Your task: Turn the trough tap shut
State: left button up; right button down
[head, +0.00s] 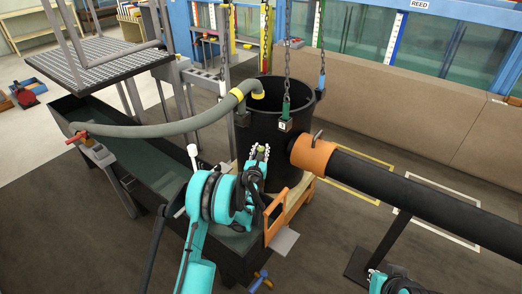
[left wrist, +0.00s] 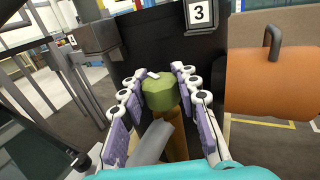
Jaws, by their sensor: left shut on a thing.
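A green faceted knob with a white mark (left wrist: 159,93) sits on an orange-brown stem in the left wrist view. It looks like the tap's handle, but I cannot tell for sure which way it is turned. My left gripper (left wrist: 158,88) has its fingers closed around the knob, one on each side. In the head view my left gripper (head: 259,153) is in front of the black tub (head: 262,115), and the knob is mostly hidden. The long dark trough with water (head: 128,157) runs left of my left arm. Part of my right arm shows at the bottom right; its jaws are not clear.
An orange collar with a handle (head: 312,154) joins a thick black pipe (head: 430,203) to the tub, close right of my left gripper. Chains hang above the tub. A grey-green hose (head: 165,130) arcs over the trough. Open floor lies to the right.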

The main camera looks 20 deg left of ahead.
pick_arm(q)
jog(key=m+h, duration=0.3)
jog(key=h, duration=0.1)
jog(key=m+g+h, duration=0.1)
jog(key=m+h, duration=0.2)
jog(key=h, duration=0.2)
jog(key=shift+a+g, duration=0.1)
jog(key=shift+g, duration=0.2)
jog(key=m+g+h, duration=0.5)
jog(key=h, duration=0.2)
jog(key=shift+m+g, duration=0.3)
jog(key=shift+m, duration=0.1)
jog(key=shift+h, duration=0.3)
jog(key=o, duration=1.2)
jog(key=shift+d, duration=0.2)
jog(key=v, duration=1.2)
jog(key=shift+r, duration=0.15)
jog(key=shift+a, duration=0.1)
jog(key=shift+w, duration=0.1)
